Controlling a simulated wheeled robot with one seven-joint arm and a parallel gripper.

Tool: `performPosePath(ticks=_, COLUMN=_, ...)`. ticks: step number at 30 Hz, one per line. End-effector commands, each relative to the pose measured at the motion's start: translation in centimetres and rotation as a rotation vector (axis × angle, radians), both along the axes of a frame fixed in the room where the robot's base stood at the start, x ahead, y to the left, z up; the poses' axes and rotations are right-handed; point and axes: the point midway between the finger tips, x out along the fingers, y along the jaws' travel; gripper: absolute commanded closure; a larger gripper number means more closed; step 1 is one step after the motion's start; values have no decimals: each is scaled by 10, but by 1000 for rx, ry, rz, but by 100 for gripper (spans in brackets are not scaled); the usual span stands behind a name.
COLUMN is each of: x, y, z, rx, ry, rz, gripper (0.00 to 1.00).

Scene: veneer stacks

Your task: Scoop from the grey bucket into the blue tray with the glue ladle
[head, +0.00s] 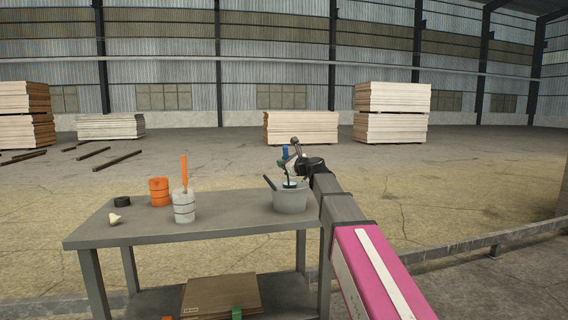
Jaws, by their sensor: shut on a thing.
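The grey bucket (291,202) stands at the right end of the grey table. My gripper (291,160) is above the bucket's mouth, reached by my arm from the right. It is shut on a slim thing with a blue upper end, which I take to be the glue ladle (285,152). The ladle's lower part goes down toward the bucket's opening; its bowl cannot be made out. A teal patch shows at the bucket's mouth. A dark stick leans out over the bucket's left rim. I see no blue tray in this view.
On the table (240,220) are an orange can (159,192), a pale grey can (184,212) with an orange stick, a black ring (122,202) and a cream knob-like piece (115,219). The table's middle is clear. Brown boards (215,293) lie on the lower shelf.

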Motion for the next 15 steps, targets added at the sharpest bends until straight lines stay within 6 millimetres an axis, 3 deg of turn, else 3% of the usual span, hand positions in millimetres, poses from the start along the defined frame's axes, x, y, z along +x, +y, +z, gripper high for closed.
performPosePath(ticks=15, x=1, y=0, z=14, rx=0, ry=0, rz=0, gripper=100)
